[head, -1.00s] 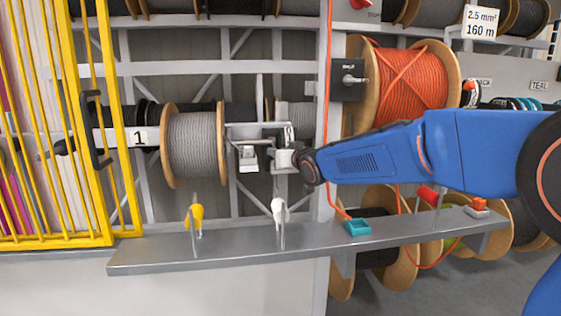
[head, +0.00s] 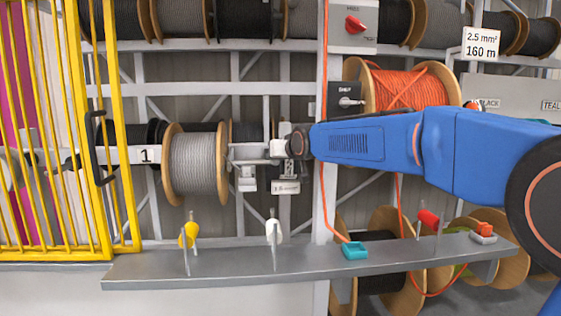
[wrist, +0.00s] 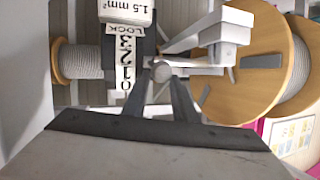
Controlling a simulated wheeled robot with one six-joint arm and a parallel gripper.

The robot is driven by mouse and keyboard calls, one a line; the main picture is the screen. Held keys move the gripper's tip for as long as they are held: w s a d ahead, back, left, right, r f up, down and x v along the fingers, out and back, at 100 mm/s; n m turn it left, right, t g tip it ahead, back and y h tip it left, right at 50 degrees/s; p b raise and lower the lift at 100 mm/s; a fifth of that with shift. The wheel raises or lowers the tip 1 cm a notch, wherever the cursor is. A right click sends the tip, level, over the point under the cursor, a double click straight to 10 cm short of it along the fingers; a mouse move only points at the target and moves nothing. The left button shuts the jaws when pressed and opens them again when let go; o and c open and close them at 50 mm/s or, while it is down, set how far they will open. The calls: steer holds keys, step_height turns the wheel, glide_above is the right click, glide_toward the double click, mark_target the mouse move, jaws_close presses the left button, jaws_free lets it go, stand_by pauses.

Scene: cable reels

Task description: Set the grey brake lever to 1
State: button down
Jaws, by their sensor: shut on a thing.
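The grey brake lever ends in a round knob (wrist: 161,71) beside a white scale marked LOCK, 3, 2, 1, 0 (wrist: 125,60). In the wrist view the knob appears level with the 1; I cannot see a pointer for an exact reading. My gripper (wrist: 161,82) is shut on the knob, with one finger on each side. In the head view my gripper (head: 279,149) is at the right end of the grey cable reel's bracket (head: 245,153), and the lever is mostly hidden by it.
A wooden reel of grey cable (head: 195,163) hangs left of my gripper. A yellow barred gate (head: 75,130) stands at the left. An orange cable reel (head: 410,85) is behind my arm.

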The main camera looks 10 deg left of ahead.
steer(key=shift+w+d+r, duration=0.1)
steer(key=shift+w+r, duration=0.3)
steer(key=shift+r, duration=0.25)
steer(key=c, duration=2.5)
jaws_free()
steer(key=o, duration=0.5)
steer(key=shift+w+d, duration=0.1)
steer(key=shift+d, duration=0.05)
steer(key=o, duration=0.6)
steer(key=shift+c, duration=0.2)
steer(key=shift+s, duration=0.2)
steer(key=shift+s+r, duration=0.1)
steer(key=shift+s, duration=0.05)
steer(key=v, duration=1.6)
steer(key=shift+s+d+r, duration=0.2)
steer(key=shift+r, duration=0.1)
